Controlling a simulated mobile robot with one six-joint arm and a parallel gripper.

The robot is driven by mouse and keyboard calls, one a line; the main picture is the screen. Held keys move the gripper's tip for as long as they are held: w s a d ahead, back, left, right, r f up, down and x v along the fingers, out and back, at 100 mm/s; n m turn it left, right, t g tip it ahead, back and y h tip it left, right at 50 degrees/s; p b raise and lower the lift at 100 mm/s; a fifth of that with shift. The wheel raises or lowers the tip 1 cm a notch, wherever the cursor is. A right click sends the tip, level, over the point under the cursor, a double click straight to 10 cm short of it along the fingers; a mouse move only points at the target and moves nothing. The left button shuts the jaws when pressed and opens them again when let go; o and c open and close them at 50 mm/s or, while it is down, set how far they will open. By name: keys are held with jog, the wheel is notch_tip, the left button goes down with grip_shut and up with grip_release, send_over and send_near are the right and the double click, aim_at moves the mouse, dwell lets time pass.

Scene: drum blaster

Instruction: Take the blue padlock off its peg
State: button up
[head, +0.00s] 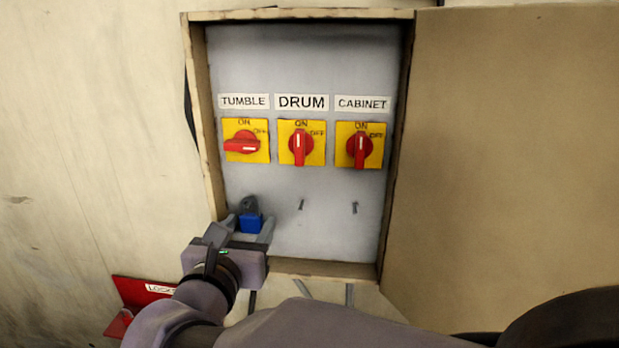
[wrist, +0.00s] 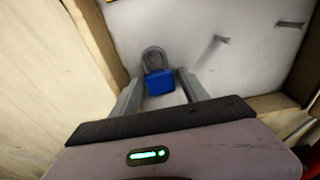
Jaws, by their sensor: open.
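The blue padlock (head: 250,222) hangs at the lower left of the grey panel, under the TUMBLE switch, with its grey shackle upward. It also shows in the wrist view (wrist: 160,83), upright between the finger tips. My gripper (head: 250,226) is open, one finger on each side of the padlock. In the wrist view a gap shows between the blue body and the right finger; whether the left finger touches it I cannot tell. The padlock's own peg is hidden behind the shackle or too small to make out.
Two bare pegs, a middle one (head: 301,205) and a right one (head: 354,208), stick out of the panel. The box's wooden frame (head: 203,120) stands close left of my gripper, its lower edge just below. An open door (head: 510,150) fills the right. A red box (head: 145,291) is low left.

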jog(key=c, duration=1)
jog(key=shift+r+p, duration=0.45)
jog(key=shift+r, duration=0.25)
jog(key=shift+c, duration=0.4)
jog(key=s+p, duration=0.1)
jog(key=s, duration=1.1)
jog(key=shift+a, duration=0.45)
